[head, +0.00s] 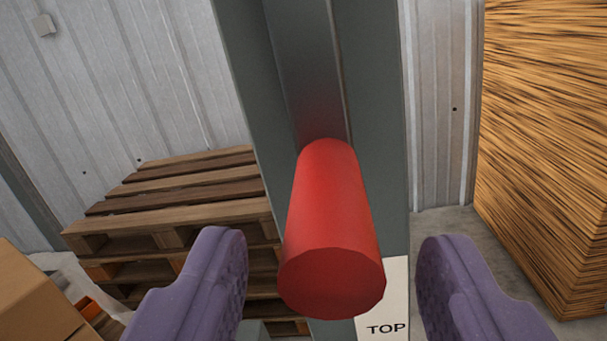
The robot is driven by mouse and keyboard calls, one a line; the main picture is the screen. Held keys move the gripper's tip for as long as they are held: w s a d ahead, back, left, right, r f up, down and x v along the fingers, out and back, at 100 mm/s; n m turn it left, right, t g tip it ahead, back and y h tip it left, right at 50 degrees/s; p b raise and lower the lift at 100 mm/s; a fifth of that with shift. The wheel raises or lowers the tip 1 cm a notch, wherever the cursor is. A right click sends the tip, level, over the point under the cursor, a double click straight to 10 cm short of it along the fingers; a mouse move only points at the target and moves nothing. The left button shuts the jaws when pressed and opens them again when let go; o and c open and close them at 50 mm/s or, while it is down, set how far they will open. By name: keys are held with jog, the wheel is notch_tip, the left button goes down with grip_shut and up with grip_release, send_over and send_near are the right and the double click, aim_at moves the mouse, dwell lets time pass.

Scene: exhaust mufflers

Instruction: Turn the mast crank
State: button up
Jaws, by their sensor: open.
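A red cylindrical handle (333,235) juts toward me in the middle of the head view, in front of a grey-green steel mast (385,120). It looks like the crank's grip; the rest of the crank is hidden behind it. My gripper (333,270) shows as two purple fingers, one left and one right of the handle. The fingers are open, with a gap on both sides of the handle, and hold nothing. A white label reading "TOP" (385,327) is on the mast below right of the handle.
Stacked wooden pallets (180,205) stand behind at left. A cardboard box (40,295) is at lower left. A large straw-coloured block (550,150) stands at right. A corrugated metal wall (130,70) is behind, with some bare floor (450,225) at right.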

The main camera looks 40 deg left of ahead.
aim_at(329, 217)
jog(key=x, duration=0.5)
jog(key=shift+b, duration=0.35)
jog(key=shift+s, duration=0.1)
grip_shut()
